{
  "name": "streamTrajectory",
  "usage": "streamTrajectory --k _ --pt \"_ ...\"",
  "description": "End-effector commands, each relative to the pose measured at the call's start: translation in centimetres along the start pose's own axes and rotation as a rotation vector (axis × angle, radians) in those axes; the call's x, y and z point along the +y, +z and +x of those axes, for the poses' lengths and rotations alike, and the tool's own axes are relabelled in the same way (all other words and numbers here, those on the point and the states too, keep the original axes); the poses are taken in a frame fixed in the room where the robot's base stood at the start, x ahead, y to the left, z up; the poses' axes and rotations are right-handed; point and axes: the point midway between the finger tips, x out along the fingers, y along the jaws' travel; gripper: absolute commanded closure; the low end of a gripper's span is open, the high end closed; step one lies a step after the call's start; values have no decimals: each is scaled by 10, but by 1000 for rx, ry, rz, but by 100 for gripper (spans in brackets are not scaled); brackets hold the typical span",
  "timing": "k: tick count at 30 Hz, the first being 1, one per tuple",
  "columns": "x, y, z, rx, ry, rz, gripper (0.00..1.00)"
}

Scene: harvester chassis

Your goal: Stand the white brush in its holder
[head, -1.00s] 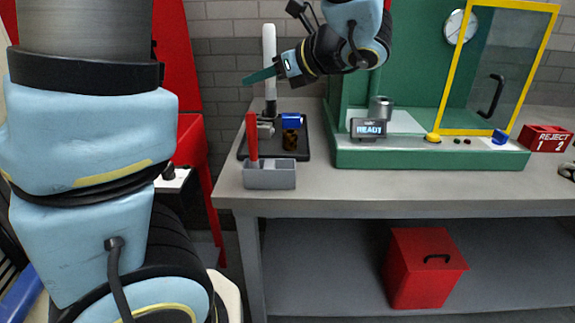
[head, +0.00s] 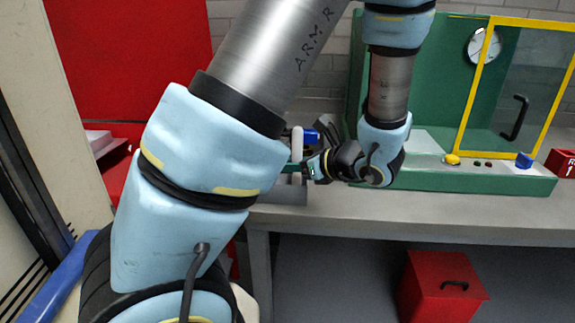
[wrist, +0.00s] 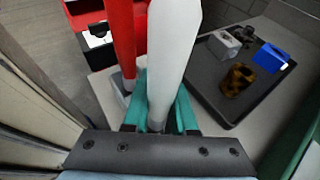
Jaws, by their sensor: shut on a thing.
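The white brush (wrist: 172,55) stands roughly upright between the teal fingers of my gripper (wrist: 160,112), which is shut on it. In the head view only a short part of the white brush (head: 297,140) shows beside my arm, with my gripper (head: 290,168) low over the holder. The grey holder (head: 285,197) is at the table's front left, mostly behind my arm. In the wrist view a corner of the holder (wrist: 118,98) shows left of the fingers. The brush's lower end is hidden, so I cannot tell whether it is inside the holder.
A red brush (wrist: 121,40) stands upright just left of the white one. A black tray (wrist: 212,98) with a blue part (wrist: 264,50), a brown part (wrist: 237,79) and grey parts lies to the right. The green booth (head: 470,182) stands farther right.

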Motion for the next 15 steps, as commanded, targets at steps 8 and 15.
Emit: streamTrajectory --k 8,15 --pt "0 -1 0 0 0 -1 100" --pt "0 -3 1 0 0 -1 62"
